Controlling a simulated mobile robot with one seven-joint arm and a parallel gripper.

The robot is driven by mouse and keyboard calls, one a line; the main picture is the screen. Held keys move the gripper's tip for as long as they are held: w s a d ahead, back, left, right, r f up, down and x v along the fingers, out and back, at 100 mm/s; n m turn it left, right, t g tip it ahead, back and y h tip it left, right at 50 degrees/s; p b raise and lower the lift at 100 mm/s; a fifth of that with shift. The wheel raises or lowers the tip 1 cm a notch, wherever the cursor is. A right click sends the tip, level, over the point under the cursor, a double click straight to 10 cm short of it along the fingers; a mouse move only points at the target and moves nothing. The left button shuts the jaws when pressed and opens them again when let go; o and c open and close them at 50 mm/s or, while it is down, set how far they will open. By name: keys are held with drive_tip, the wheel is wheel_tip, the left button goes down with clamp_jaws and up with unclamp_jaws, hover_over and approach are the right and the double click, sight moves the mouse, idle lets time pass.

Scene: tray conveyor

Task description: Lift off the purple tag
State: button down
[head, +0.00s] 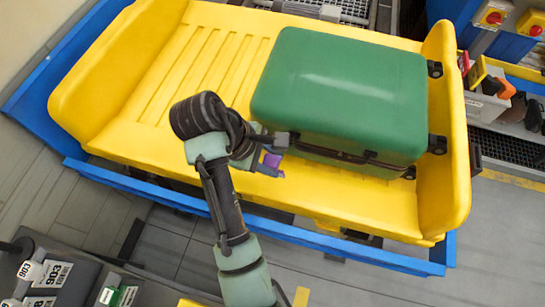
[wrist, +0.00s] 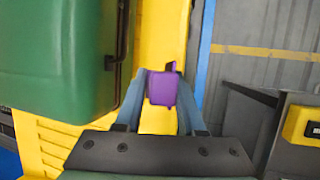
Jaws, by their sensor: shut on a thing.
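The purple tag (wrist: 162,88) is between the two fingers of my gripper (wrist: 161,77) in the wrist view. The fingers are shut on it. In the head view the tag (head: 271,160) shows as a small purple patch at my gripper (head: 270,164), partly hidden by it. The green suitcase (head: 340,92) lies in the yellow tray (head: 150,70), just behind and right of the gripper. In the wrist view the suitcase (wrist: 55,60) is at left, with its dark handle (wrist: 121,35) beside the tag. I cannot tell whether anything joins tag and suitcase.
The yellow tray sits in a blue frame (head: 130,183), with raised ends left and right. A shelf with a bin (head: 482,105) of small items is at the right. Dark cases with white and green labels (head: 120,294) are at the lower left. The tray's left half is empty.

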sight(273, 155)
drive_tip(key=shift+r+p, duration=2.35)
drive_tip(key=shift+p, duration=0.5)
